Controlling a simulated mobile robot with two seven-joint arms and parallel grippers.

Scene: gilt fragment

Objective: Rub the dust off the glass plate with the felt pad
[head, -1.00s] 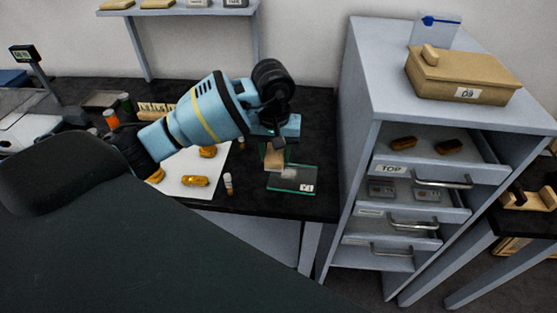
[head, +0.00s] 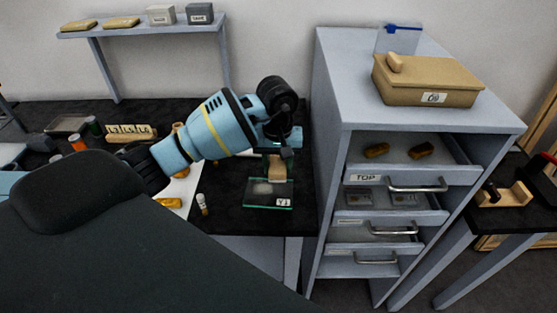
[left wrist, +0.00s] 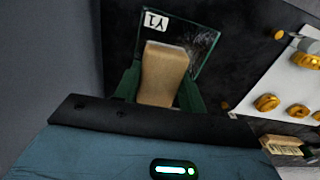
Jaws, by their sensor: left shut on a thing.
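The glass plate (head: 269,194), with a white label marked Y1, lies on the black bench top near its front right edge. It also shows in the left wrist view (left wrist: 205,48), with pale streaks of dust right of the label. My left gripper (head: 274,155) is shut on a tan wooden block (left wrist: 164,72), which appears to be the felt pad's handle. The block stands over the far part of the plate in the head view. Its underside is hidden, so I cannot tell whether felt touches the glass. My right gripper is not in view.
A grey drawer cabinet (head: 333,119) with open drawers stands close right of the plate. A tan box (head: 428,84) sits on top of it. Left of the plate are a small vial (head: 202,204) and a white sheet with gilt pieces.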

